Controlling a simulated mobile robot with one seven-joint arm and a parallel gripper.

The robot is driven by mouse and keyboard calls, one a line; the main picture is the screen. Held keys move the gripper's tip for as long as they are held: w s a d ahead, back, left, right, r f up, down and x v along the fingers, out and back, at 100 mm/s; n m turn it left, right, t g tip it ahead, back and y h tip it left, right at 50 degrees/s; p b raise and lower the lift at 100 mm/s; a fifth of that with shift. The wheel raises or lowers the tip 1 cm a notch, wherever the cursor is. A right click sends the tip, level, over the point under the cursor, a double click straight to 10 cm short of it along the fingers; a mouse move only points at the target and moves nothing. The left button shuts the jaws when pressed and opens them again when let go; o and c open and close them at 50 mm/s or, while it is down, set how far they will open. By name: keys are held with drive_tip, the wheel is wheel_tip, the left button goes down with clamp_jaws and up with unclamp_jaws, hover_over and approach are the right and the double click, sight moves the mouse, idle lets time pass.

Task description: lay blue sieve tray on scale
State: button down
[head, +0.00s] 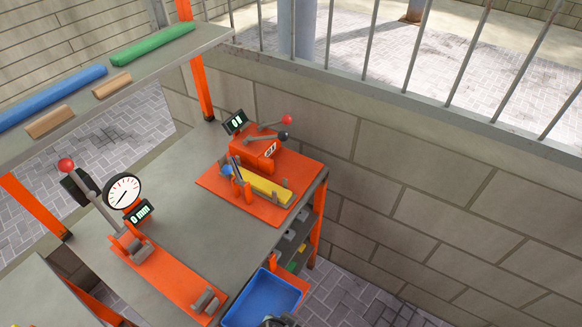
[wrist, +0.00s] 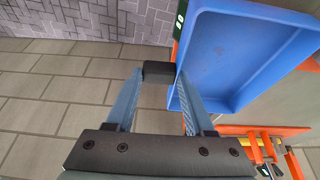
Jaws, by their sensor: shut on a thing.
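The blue sieve tray (head: 258,302) is at the bottom centre of the head view, beside the right front corner of the workbench. In the wrist view the tray (wrist: 245,50) fills the upper right, its open side showing. My gripper (wrist: 158,72) is shut on a small dark block at the tray's left edge, seemingly its handle. In the head view my gripper (head: 276,321) is only partly in frame at the tray's lower edge. An orange part with a small green display (wrist: 180,20) shows behind the tray; I cannot tell whether it is the scale.
The grey workbench (head: 205,195) carries an orange dial gauge device (head: 123,190) and an orange lever device (head: 258,150) with a yellow bar (head: 265,187). Shelves (head: 298,240) lie under its right end. A stone wall (head: 420,180) stands to the right.

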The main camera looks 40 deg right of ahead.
wheel_tip(320, 180, down, 7)
drive_tip(key=b, duration=0.4)
drive_tip(key=shift+r+b, duration=0.15)
drive_tip(key=shift+b, duration=0.25)
drive_tip(key=shift+f+b, duration=0.55)
drive_tip(key=shift+f, duration=0.15)
drive_tip(key=shift+c, duration=1)
unclamp_jaws()
drive_tip(key=shift+r, duration=0.1)
drive_tip(key=v, duration=1.2)
drive_tip(key=shift+r, duration=0.4)
drive_tip(key=shift+a, duration=0.1)
